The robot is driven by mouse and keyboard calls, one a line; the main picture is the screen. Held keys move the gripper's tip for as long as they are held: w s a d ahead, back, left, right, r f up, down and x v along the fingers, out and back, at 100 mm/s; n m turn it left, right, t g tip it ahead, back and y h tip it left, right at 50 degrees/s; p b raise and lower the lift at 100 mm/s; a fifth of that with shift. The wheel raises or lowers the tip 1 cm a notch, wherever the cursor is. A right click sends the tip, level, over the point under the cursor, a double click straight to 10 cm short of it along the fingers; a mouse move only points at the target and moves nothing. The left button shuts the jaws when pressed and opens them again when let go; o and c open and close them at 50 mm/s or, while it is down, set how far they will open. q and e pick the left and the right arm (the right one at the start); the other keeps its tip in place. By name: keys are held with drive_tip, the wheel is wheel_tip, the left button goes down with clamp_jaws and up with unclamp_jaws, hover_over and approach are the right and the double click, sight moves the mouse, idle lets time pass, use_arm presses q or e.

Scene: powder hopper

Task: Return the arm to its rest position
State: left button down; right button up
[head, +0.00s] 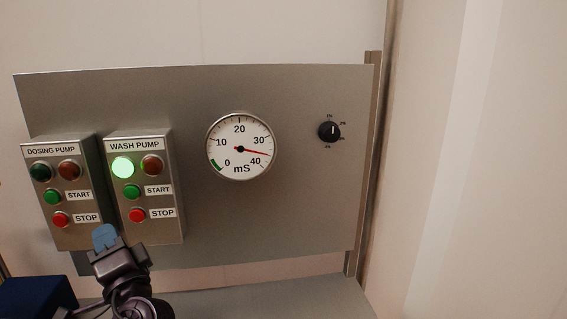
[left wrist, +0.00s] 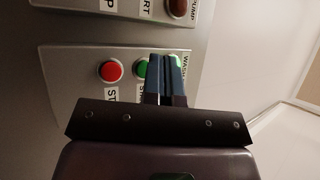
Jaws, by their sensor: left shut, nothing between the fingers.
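My left gripper (head: 105,238) reaches up from the bottom left of the head view. Its blue fingers are shut with nothing between them, in front of the lower part of the panel. In the left wrist view the closed fingers (left wrist: 166,80) overlap the wash pump box (left wrist: 80,70) and partly cover its green START button (left wrist: 141,68). Whether the fingertips touch the box cannot be told. In the head view the wash pump box (head: 166,222) has its green lamp (head: 122,167) lit. My right gripper is not in view.
The dosing pump box (head: 83,233) stands left of the wash pump box, its lamps dark. The steel panel (head: 300,215) carries a mS gauge (head: 241,147) with its needle near 37 and a black knob (head: 329,132). A dark blue object (head: 38,297) is at the lower left.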

use_arm(q)
drive_tip(key=s+a+f+n+g+h, duration=0.1)
drive_tip(key=s+f+n+g+h, duration=0.25)
drive_tip(key=f, duration=0.65)
drive_tip(key=s+a+f+n+g+h, duration=0.1)
drive_tip(key=s+f+g+h, duration=0.2)
drive_tip(key=s+f+h, duration=0.5)
drive_tip(key=s+d+f+n+g+h, duration=0.1)
drive_tip(key=s+d+f+g+h, duration=0.5)
drive_tip(key=s+f, duration=0.6)
drive_tip(key=w+d+f+t, duration=0.1)
drive_tip(key=w+f+t, duration=0.5)
drive_tip(key=f+t, duration=0.2)
drive_tip(key=shift+w+d+f+t+y, duration=0.25)
drive_tip(key=shift+f+t+y, duration=0.1)
drive_tip(key=shift+f, duration=0.3)
drive_tip(key=shift+m, duration=0.25)
